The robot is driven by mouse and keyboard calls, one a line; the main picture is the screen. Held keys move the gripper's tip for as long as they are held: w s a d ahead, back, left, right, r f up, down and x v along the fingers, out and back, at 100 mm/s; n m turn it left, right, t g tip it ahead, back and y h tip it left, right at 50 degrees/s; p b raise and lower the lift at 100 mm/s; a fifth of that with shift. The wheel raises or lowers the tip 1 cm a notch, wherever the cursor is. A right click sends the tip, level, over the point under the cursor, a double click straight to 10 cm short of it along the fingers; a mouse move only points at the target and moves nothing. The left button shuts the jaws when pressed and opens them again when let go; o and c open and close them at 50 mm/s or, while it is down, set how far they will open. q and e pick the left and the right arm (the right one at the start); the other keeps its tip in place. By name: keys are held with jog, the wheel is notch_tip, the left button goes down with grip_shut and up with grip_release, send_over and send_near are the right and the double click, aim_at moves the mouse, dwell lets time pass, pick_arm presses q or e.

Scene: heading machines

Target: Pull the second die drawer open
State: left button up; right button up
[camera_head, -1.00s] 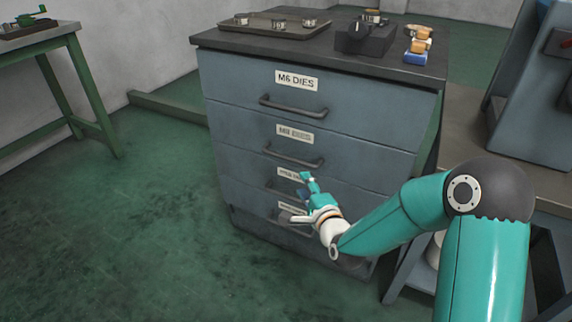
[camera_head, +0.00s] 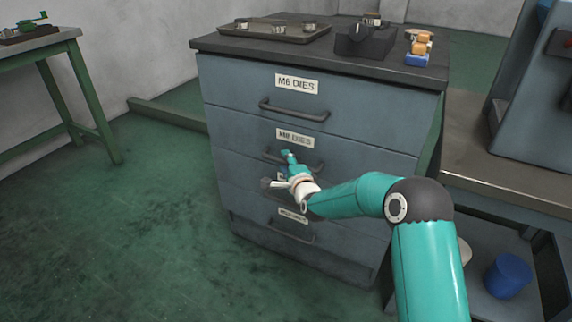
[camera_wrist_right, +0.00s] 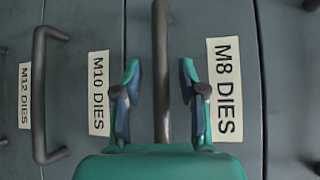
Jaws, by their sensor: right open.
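The second drawer (camera_head: 352,150) down in the grey-blue cabinet is labelled M8 DIES and looks shut. Its dark bar handle (camera_head: 316,167) is partly covered by my right gripper (camera_head: 277,168) in the head view. In the right wrist view the M8 handle (camera_wrist_right: 161,40) runs up the middle, and the M8 DIES label (camera_wrist_right: 225,88) is to its right. My right gripper (camera_wrist_right: 160,80) is open there, with one finger on each side of the handle. I see no clear contact, and the depth is hard to tell. My left gripper is not in view.
Above is the M6 DIES drawer (camera_head: 350,105); below are the M10 and M12 drawers, their labels (camera_wrist_right: 98,93) (camera_wrist_right: 25,95) clear in the wrist view. A tray (camera_head: 262,32) and a dark block (camera_head: 364,42) stand on the cabinet top.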

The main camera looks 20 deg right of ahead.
jog(key=shift+w, duration=0.2)
grip_shut()
jog(key=shift+a+f, duration=0.1)
